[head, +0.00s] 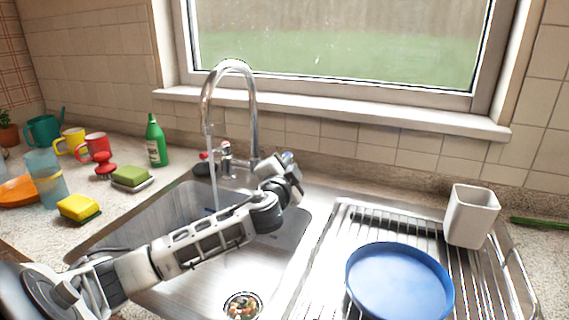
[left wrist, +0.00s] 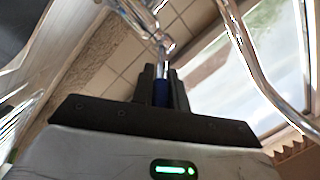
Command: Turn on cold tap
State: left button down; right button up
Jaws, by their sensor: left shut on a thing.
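The chrome faucet (head: 254,120) stands behind the sink, with a tall curved spout. A thin stream of water (head: 213,172) falls from the spout into the left basin. The hot tap with a red mark (head: 203,157) is at the left of the faucet base. The blue cold tap handle (left wrist: 161,92) is at the right and mostly hidden by my left gripper in the head view. My left gripper (left wrist: 161,80) is shut on this blue handle, one dark finger on each side. My left arm reaches across the basin. My right gripper is not in view.
A blue plate (head: 400,284) lies on the drying rack, with a white cup-like holder (head: 470,215) behind it. A green bottle (head: 156,142), sponges (head: 79,208) and mugs (head: 97,148) stand on the left counter. The window sill (head: 340,113) runs behind the faucet.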

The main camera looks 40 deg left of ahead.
pick_arm(q)
jog(key=c, duration=1.4)
grip_release()
jog(key=b+v, duration=0.2)
jog(key=v, duration=1.4)
